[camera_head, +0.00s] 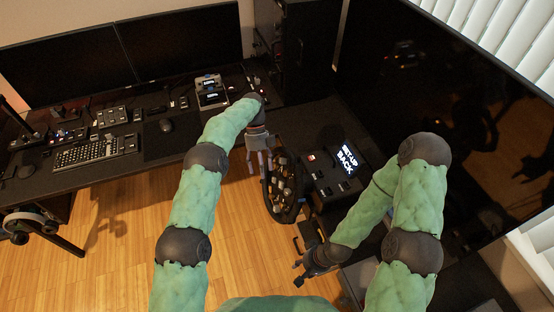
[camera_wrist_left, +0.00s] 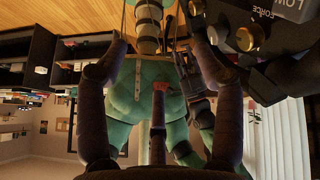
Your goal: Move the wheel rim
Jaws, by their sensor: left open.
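The dark racing wheel (camera_head: 284,209) stands upright on its rig in the middle of the head view, with small buttons and knobs on its face. In the left wrist view, dark hardware with gold knobs (camera_wrist_left: 246,38) and the word FORCE fills the upper right. My left gripper (camera_head: 260,168) is open at the left upper side of the rim; whether it touches is unclear. In the left wrist view, its fingers (camera_wrist_left: 160,65) are spread with no rim visibly held between them. My right gripper (camera_head: 300,272) is low, below the wheel, with fingers apart and empty.
A large dark screen (camera_head: 440,110) fills the right. A desk with monitors (camera_head: 180,45) and a keyboard (camera_head: 88,153) is at left. Wooden floor (camera_head: 225,230) is open.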

